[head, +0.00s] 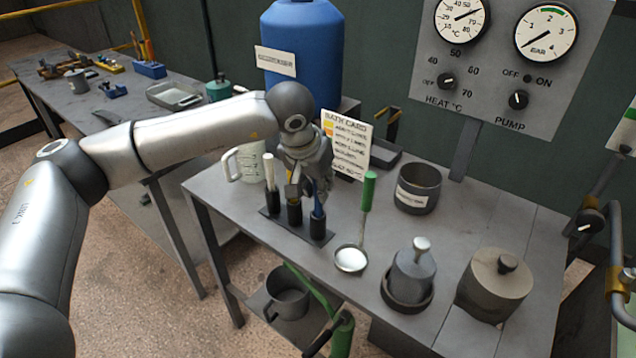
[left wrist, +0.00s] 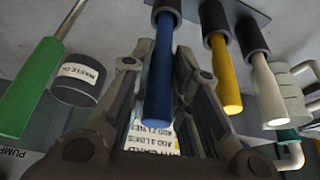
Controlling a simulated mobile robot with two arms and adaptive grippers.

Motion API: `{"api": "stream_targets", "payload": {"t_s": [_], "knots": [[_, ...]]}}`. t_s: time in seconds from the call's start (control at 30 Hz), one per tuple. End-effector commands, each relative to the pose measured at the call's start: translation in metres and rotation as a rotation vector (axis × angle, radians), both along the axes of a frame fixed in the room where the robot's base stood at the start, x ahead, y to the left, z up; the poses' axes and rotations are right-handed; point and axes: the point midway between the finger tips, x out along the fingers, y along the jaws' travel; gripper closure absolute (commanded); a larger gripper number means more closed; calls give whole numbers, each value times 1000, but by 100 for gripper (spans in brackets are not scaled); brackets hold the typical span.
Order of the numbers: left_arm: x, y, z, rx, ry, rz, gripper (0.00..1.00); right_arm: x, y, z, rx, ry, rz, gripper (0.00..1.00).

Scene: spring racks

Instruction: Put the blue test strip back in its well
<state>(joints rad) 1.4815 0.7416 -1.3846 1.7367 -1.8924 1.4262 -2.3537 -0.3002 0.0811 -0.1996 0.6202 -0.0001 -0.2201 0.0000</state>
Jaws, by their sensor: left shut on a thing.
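The blue test strip (head: 318,207) stands upright at the right-hand black well (head: 318,228) of a small rack on the metal table. In the left wrist view the blue strip (left wrist: 159,85) lies between my fingers, and its far end runs into a black well (left wrist: 166,12). How deep it sits cannot be told. My left gripper (head: 308,188) is shut on the blue strip, above the rack; its fingers also show in the left wrist view (left wrist: 158,95). The yellow strip (left wrist: 228,75) and white strip (left wrist: 268,90) stand in the neighbouring wells. My right gripper is not in view.
A bath card (head: 345,145) stands behind the gripper. A green-handled ladle (head: 368,190) lies right of the rack, and a white jug (head: 247,162) stands left. A grey can (head: 418,190), a lidded weight-like pot (head: 413,270) and a lidded pot (head: 495,285) stand further right.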

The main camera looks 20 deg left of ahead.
Motion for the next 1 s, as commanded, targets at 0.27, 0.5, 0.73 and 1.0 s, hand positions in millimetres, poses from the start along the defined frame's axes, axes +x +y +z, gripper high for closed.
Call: {"api": "stream_targets", "payload": {"t_s": [0.27, 0.5, 0.73, 1.0], "knots": [[0, 0, -8, 0, 0, 0, 94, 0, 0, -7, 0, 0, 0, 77], [0, 0, -14, 0, 0, 0, 94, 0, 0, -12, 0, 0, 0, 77], [0, 0, -20, 0, 0, 0, 94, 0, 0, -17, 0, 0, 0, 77], [0, 0, -24, 0, -1, 0, 77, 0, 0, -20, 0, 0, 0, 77]]}}
